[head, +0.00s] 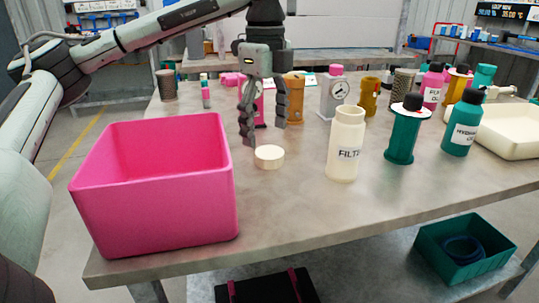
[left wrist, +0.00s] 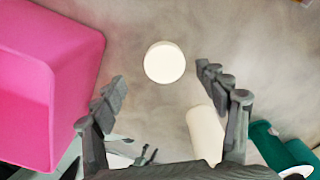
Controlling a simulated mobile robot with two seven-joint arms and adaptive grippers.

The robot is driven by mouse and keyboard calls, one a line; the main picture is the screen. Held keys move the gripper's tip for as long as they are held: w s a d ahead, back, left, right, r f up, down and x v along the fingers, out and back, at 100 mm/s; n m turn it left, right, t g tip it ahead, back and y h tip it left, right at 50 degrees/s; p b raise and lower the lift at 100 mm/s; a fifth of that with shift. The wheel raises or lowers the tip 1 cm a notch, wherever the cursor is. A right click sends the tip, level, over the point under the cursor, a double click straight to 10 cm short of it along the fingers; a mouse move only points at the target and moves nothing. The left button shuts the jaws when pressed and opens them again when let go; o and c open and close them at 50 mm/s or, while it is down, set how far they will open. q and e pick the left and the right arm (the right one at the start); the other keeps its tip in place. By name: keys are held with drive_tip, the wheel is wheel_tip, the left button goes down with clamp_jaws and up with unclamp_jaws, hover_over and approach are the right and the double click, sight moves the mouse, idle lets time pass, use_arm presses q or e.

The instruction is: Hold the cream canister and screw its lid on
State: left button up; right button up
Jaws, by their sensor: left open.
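The cream canister (head: 345,145) stands upright on the table, marked with letters that read "FILT". Its top looks open, with no lid on it. It also shows in the left wrist view (left wrist: 205,135), partly behind a finger. The round cream lid (head: 269,156) lies flat on the table to the left of the canister. In the left wrist view the lid (left wrist: 165,62) sits ahead of and between the fingertips, untouched. My left gripper (head: 264,135) is open and empty, pointing down just above and behind the lid. My right gripper is in neither view.
A large pink bin (head: 160,190) stands left of the lid. A green spool-like part (head: 404,135) and a teal bottle (head: 461,135) stand right of the canister. A cream tray (head: 510,133) lies at the right. Several pumps and bottles stand behind. The table's front strip is clear.

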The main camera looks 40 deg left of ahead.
sight(269, 152)
use_arm(q)
drive_tip(key=f, duration=0.3)
drive_tip(key=shift+w+d+f, duration=0.2)
drive_tip(key=shift+w+f, duration=0.1)
drive_tip(key=shift+f, duration=0.75)
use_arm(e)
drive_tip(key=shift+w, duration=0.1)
use_arm(q)
drive_tip(key=c, duration=1)
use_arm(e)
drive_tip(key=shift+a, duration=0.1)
use_arm(q)
wheel_tip(269, 152, up, 10)
drive_tip(key=shift+r, duration=0.1)
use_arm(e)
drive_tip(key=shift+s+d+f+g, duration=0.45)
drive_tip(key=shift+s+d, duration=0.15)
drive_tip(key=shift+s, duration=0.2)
